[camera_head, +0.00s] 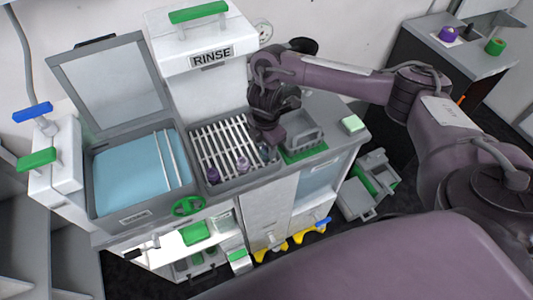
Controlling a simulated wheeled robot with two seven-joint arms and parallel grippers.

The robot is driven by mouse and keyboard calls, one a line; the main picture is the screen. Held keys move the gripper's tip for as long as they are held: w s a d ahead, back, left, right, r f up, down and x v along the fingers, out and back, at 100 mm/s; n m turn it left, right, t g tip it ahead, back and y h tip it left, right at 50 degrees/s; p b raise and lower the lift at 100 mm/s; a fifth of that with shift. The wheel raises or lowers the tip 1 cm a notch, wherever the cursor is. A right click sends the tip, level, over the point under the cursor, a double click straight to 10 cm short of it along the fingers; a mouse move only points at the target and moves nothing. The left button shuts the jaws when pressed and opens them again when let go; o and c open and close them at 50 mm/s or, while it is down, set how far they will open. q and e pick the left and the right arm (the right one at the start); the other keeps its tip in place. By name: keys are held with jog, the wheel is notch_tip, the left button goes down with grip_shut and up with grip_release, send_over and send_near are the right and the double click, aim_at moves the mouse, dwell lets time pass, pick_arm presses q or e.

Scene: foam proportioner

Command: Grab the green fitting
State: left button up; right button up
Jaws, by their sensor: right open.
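A green ring-shaped fitting (495,46) stands on the grey counter at the far right back, beside a purple one (448,34). Small fittings lie on the slatted rack of the rinse basin: two purplish ones (213,175), (243,164) and a dull grey-green one (263,153). My right gripper (268,138) is open and points down over the right edge of the rack, close to the grey-green fitting. I cannot tell whether it touches that fitting. My wrist hides part of the rack's back right. My left gripper is not in view.
A basin of blue liquid (97,186) with a raised lid (104,84) stands left of the rack (199,138). A grey tray (298,136) sits right of the gripper. The white rinse tower (212,95) rises behind. A green handwheel (188,206) is on the front.

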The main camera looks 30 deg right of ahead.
aim_at(265, 150)
notch_tip(265, 150, down, 3)
jog(key=shift+w+f, duration=0.1)
jog(key=shift+f, duration=0.45)
jog(key=c, duration=0.6)
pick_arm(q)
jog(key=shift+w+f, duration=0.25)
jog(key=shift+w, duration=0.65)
pick_arm(e)
jog(key=shift+c, duration=0.2)
